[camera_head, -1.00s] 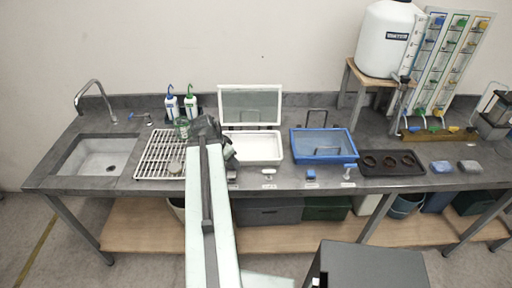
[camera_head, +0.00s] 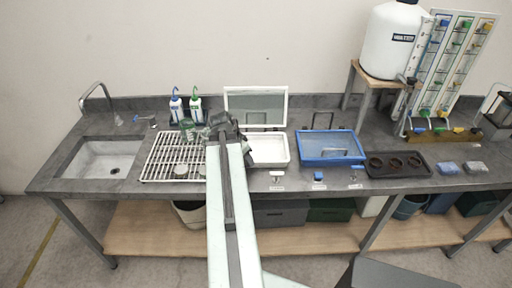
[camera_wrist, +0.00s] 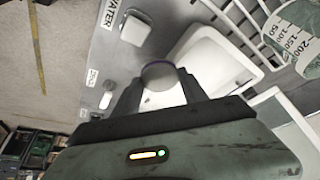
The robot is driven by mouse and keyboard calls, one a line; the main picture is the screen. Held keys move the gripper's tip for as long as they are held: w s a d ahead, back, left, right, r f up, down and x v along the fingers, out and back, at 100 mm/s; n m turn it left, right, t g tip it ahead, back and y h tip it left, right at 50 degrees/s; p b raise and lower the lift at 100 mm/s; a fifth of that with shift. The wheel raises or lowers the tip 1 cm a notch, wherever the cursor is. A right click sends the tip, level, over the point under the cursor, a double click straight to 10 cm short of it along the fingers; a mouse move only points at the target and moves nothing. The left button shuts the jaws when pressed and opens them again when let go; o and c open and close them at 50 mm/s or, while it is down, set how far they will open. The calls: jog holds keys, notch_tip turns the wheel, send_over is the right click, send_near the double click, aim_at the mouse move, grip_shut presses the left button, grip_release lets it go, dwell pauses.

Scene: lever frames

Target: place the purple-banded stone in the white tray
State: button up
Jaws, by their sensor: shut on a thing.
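The purple-banded stone (camera_wrist: 158,73) is a round grey piece with a thin purple line on its edge, seen in the wrist view between the dark fingers. My gripper (camera_wrist: 160,88) is shut on it. The white tray (camera_wrist: 238,82) lies just beyond the stone, which overlaps the tray's near wall in that view; its height above the tray is unclear. In the head view the white tray (camera_head: 279,158) stands on the bench with its framed lid (camera_head: 256,92) raised behind. My gripper (camera_head: 222,127) is at the tray's left side there, and my arm hides the stone.
A white wire rack (camera_head: 160,168) with a greenish beaker (camera_head: 188,127) is left of the tray; the beaker (camera_wrist: 297,42) is close in the wrist view. A sink (camera_head: 103,158) is at far left.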

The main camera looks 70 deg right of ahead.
jog(key=b, duration=0.1)
send_over(257, 152)
jog(key=a, duration=0.2)
jog(key=shift+w+d+f, duration=0.25)
jog(key=shift+w+f, duration=0.05)
jog(key=shift+f, duration=0.25)
notch_tip(257, 152, down, 4)
jog(key=b, duration=0.4)
jog(key=shift+d, duration=0.1)
jog(key=shift+r, duration=0.25)
jog(key=shift+f, duration=0.2)
jog(key=o, duration=1.4)
